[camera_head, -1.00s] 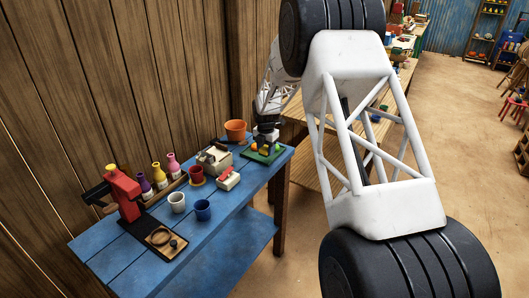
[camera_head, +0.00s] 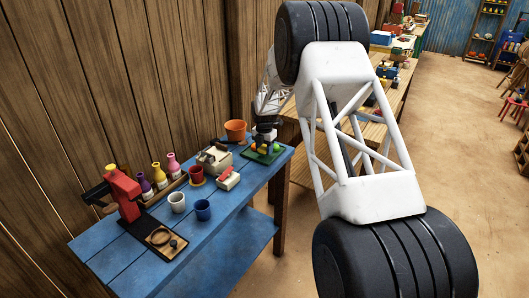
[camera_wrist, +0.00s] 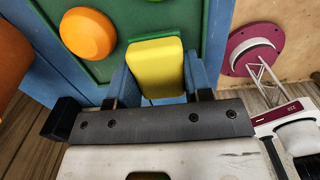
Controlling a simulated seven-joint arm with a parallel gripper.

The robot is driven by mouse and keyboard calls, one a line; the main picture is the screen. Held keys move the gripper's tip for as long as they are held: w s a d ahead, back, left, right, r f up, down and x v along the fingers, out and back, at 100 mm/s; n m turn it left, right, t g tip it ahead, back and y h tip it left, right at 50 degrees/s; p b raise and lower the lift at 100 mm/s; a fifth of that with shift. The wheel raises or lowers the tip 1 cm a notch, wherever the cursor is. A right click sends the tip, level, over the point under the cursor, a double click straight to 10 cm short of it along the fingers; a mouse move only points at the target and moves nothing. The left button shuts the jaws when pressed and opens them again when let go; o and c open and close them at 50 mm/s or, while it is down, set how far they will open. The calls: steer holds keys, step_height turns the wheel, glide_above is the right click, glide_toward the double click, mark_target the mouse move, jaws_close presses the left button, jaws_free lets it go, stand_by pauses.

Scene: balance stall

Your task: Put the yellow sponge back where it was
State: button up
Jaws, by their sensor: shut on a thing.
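The yellow sponge (camera_wrist: 157,68) is between the two blue fingers of my gripper (camera_wrist: 157,75) in the wrist view. The gripper is shut on it. A round orange thing (camera_wrist: 87,35) lies on the tray, left of the sponge. In the head view my gripper (camera_head: 264,143) is low over the tray (camera_head: 252,156) at the blue table's far right corner, and hides part of it.
A yellow-green round thing (camera_head: 277,147) is at the tray's right. An orange pot (camera_head: 236,131) stands behind it to the left. A red-and-white box (camera_head: 228,178), blue cup (camera_head: 203,211), white cup (camera_head: 177,202) and several bottles (camera_head: 159,176) are further left. The blue table's (camera_head: 228,222) front right is clear.

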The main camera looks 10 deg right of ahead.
mark_target(264, 147)
steer(key=shift+f, duration=0.9)
steer(key=shift+f, duration=0.15)
steer(key=o, duration=0.8)
steer(key=shift+r, duration=0.2)
steer(key=r, duration=1.2)
steer(key=shift+s+a, duration=0.1)
steer(key=shift+s, duration=0.1)
